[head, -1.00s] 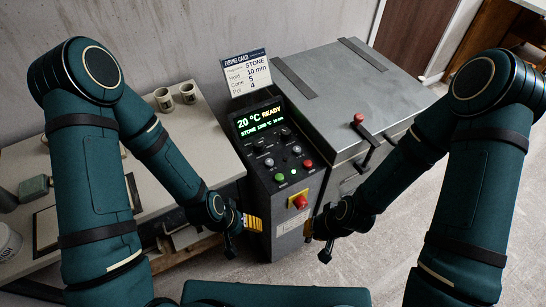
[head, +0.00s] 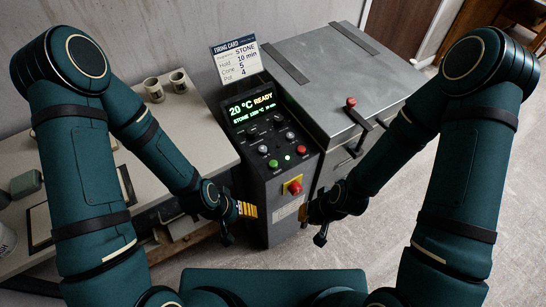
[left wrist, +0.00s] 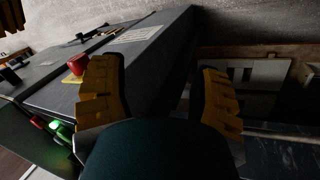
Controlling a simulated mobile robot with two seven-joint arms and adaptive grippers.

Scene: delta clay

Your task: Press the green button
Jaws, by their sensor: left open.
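The green button (head: 273,164) is on the sloped front panel of the dark kiln control box (head: 283,222), left of a red button (head: 301,150). It also shows glowing green at the lower left of the left wrist view (left wrist: 62,130). My left gripper (head: 247,210) is left of the box and below the green button, apart from it. In the left wrist view its yellow fingers (left wrist: 160,68) are spread wide with nothing between them. My right gripper (head: 303,212) is by the box's right side; its finger opening is not clear.
A red emergency knob (head: 294,187) on a yellow plate juts from the box front below the buttons. The display (head: 252,107) reads 20 °C READY. The grey kiln (head: 335,75) stands right of the box. A worktable (head: 190,130) with two cups is at left.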

